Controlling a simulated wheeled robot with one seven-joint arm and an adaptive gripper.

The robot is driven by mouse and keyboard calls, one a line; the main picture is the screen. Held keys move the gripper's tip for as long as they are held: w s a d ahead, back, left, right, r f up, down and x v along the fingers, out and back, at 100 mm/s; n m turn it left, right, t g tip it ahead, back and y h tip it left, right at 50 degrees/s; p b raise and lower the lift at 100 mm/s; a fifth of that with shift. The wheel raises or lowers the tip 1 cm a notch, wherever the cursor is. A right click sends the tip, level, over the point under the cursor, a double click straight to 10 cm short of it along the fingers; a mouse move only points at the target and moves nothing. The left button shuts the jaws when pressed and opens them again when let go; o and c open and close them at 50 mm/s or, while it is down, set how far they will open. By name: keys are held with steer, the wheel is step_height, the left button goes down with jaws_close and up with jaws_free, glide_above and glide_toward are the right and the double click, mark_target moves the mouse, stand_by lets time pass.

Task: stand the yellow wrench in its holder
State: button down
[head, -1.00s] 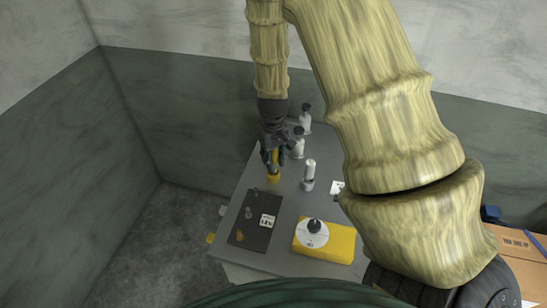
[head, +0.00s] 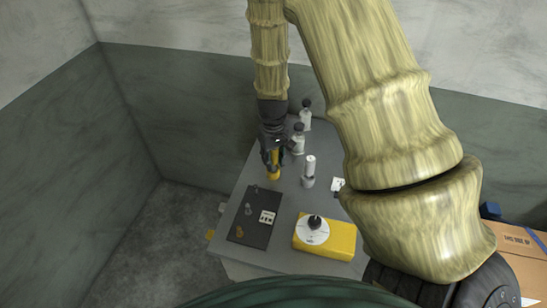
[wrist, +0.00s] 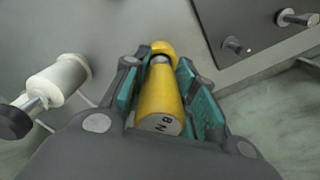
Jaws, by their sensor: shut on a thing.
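My gripper (head: 273,160) points down over the grey table, near its left edge. It is shut on a yellow piece, which I take to be the yellow wrench (head: 275,172). In the wrist view the wrench (wrist: 160,105) lies between the teal finger pads of my gripper (wrist: 158,85), its near end marked with dark characters. A grey band and a rounded yellow part show at its far end. I cannot tell whether that far end touches the table. The holder cannot be made out for certain.
A dark panel (head: 242,229) with small pegs and a pale card lies in front. A yellow block (head: 340,240) with a white dial is to its right. A metal-and-white cylinder (head: 309,172) stands right of my gripper; dark-capped white bottles (head: 298,146) stand close behind.

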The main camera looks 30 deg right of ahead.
steer(key=shift+f+b, duration=0.35)
steer(key=shift+f, duration=0.4)
steer(key=c, duration=1.1)
jaws_free()
steer(key=shift+o, duration=0.2)
steer(key=shift+r, duration=0.1)
step_height(320, 180, up, 12)
steer(key=shift+f, duration=0.1)
